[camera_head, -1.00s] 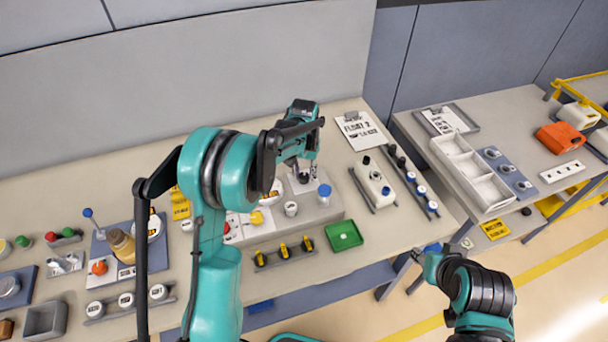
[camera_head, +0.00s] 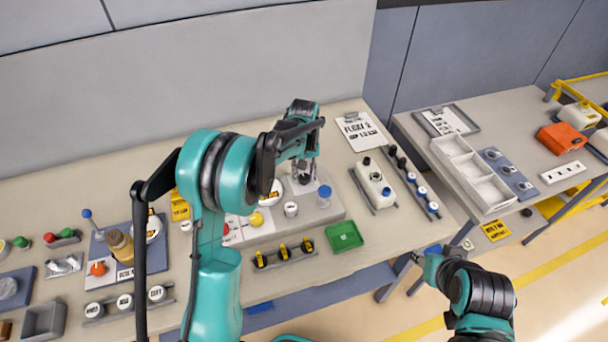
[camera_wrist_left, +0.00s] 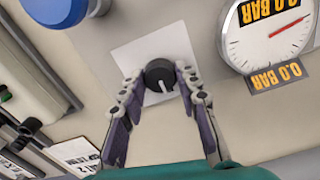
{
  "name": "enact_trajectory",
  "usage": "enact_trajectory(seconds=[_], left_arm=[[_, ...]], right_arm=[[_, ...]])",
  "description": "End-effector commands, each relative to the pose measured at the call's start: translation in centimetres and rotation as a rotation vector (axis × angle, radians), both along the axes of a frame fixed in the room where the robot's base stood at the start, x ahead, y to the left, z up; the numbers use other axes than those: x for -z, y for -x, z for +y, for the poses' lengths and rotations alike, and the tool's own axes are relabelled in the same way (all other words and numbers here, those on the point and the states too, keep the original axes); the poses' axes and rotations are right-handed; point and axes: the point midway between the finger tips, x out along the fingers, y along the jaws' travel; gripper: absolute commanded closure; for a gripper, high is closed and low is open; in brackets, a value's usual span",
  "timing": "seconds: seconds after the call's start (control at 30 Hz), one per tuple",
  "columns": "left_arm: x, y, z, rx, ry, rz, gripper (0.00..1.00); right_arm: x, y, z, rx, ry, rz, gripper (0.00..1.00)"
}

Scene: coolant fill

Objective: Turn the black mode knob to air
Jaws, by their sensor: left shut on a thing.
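The black mode knob (camera_wrist_left: 160,75) sits on a white square plate (camera_wrist_left: 182,42) in the left wrist view, with a pale pointer mark aimed toward the picture's bottom. My left gripper (camera_wrist_left: 160,80) is shut on the knob, with one fingertip at each side of it. In the head view my left gripper (camera_head: 303,172) is over the white plate on the grey panel box, and its fingers mostly hide the knob. No readable air label shows near the knob. My right gripper (camera_head: 431,258) is low, in front of the bench's right end, away from the knob; its jaws are unclear.
A gauge (camera_wrist_left: 268,33) labelled 0.0 BAR is close beside the knob. A blue cap (camera_head: 324,192) stands at the grey panel box's (camera_head: 325,212) front right. A green tray (camera_head: 344,236) and yellow-black switches (camera_head: 284,252) lie in front.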

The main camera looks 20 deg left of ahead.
Motion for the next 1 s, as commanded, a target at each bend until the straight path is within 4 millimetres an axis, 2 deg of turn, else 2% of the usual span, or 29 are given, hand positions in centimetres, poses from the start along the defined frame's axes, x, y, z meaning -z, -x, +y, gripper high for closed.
enact_trajectory(seconds=[0.27,0.3,0.37,0.67,0.77,0.87,1.0], left_arm=[[0.0,0.0,0.0,-0.001,0.000,-0.001,0.97],[0.0,0.0,0.0,-0.001,0.000,-0.001,0.60],[0.0,0.0,0.0,-0.001,0.000,-0.001,0.47],[-0.1,0.0,0.0,0.000,0.000,0.000,0.47],[-0.8,0.0,0.0,0.001,0.000,0.000,0.47],[-2.3,0.0,0.0,0.001,0.000,0.000,0.47],[-5.4,0.0,0.0,0.000,0.000,0.000,0.47]], right_arm=[[0.0,0.0,0.0,0.000,0.000,0.000,0.60],[0.0,0.0,0.0,0.000,0.000,0.000,0.60],[0.0,0.0,0.0,0.000,0.000,0.000,0.60],[0.0,0.0,0.0,0.000,0.000,0.000,0.60],[0.0,0.0,0.0,0.000,0.000,0.000,0.60],[0.0,0.0,0.0,0.000,0.000,0.000,0.60],[0.0,0.0,0.0,0.000,0.000,0.000,0.60]])
